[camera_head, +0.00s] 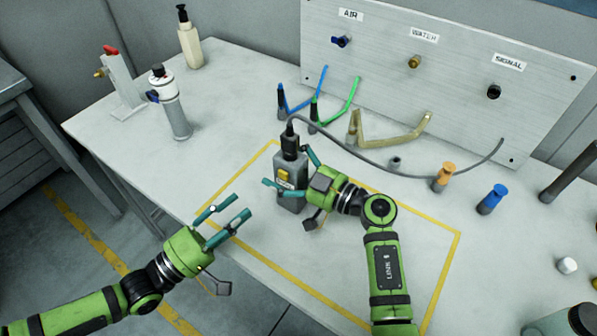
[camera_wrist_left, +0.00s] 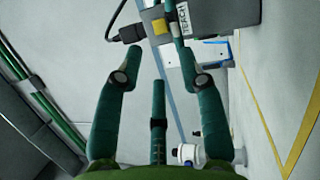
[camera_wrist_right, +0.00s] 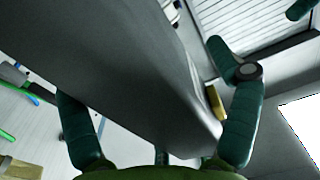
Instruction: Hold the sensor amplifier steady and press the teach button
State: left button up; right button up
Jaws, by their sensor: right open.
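The sensor amplifier (camera_head: 289,196) is a dark grey upright box with a cable from its top, standing on the table inside the yellow tape outline. Its yellow teach button (camera_head: 284,175) faces left, above a white label that reads TEACH in the left wrist view (camera_wrist_left: 183,17). My right gripper (camera_head: 287,168) is open with its fingers on either side of the amplifier; the amplifier's grey body (camera_wrist_right: 130,60) fills much of the right wrist view. Contact is unclear.
A panel (camera_head: 440,95) with AIR, WATER and SIGNAL ports stands behind. The grey cable (camera_head: 390,163) runs right from the amplifier. Blue, green and tan hoses (camera_head: 390,130) lie behind it. A bottle (camera_head: 175,112) stands back left.

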jog(key=shift+w+a, duration=0.15)
jog(key=shift+a, duration=0.05)
jog(key=c, duration=1.4)
pick_arm(q)
grip_shut()
pick_arm(e)
jog(key=shift+c, duration=0.3)
